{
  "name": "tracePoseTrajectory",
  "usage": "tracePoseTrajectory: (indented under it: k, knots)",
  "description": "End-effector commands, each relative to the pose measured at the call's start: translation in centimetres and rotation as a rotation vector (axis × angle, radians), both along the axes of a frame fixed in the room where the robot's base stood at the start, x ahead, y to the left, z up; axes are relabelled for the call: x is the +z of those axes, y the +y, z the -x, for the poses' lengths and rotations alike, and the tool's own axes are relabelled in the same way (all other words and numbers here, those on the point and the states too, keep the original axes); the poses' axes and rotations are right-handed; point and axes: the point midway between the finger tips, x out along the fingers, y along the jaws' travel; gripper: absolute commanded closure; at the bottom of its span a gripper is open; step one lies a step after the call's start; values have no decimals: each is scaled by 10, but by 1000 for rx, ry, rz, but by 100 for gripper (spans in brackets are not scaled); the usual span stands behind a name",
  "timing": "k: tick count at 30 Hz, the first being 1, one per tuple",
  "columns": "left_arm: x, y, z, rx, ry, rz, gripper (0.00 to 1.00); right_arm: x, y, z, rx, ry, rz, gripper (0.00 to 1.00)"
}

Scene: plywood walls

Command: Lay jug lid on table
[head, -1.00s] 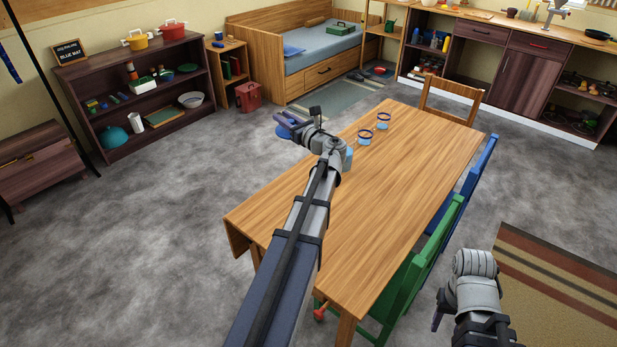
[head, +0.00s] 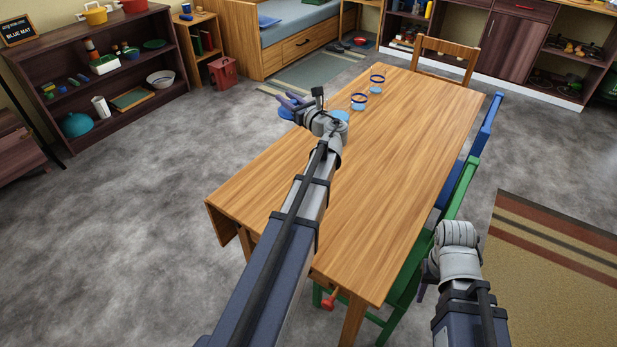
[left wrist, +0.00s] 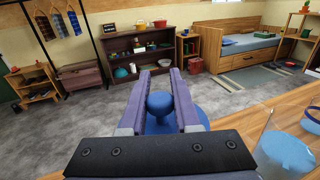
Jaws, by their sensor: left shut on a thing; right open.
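The jug lid (head: 286,113) is a blue disc with a round knob. In the left wrist view the lid (left wrist: 160,103) has its knob between the purple fingers. My left gripper (head: 292,102) is shut on that knob, near the table's far left edge. The wooden table (head: 400,150) runs lengthwise away from me. A light-blue see-through jug (left wrist: 290,152) stands on it at the right of the left wrist view; in the head view my wrist mostly hides it. My right gripper (head: 422,292) hangs beyond the table's right side, fingers mostly hidden, open.
Two blue-rimmed glasses (head: 358,102) (head: 377,83) stand on the table past my left wrist. A green chair (head: 440,230) and a blue chair (head: 484,130) line the right side. A wooden chair (head: 446,58) stands at the far end. The near and middle tabletop is clear.

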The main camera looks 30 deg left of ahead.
Motion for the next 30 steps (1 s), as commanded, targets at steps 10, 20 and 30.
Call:
tracePoseTrajectory:
  k: [10,20,30]
  knots:
    - [-75,-36,-19,-66,0,0,100,-75,0,0,1,0,0,50]
    - [-81,-41,-22,-75,0,0,100,-81,0,0,1,0,0,50]
    - [-122,-41,-22,-74,0,0,100,-122,0,0,0,0,0,50]
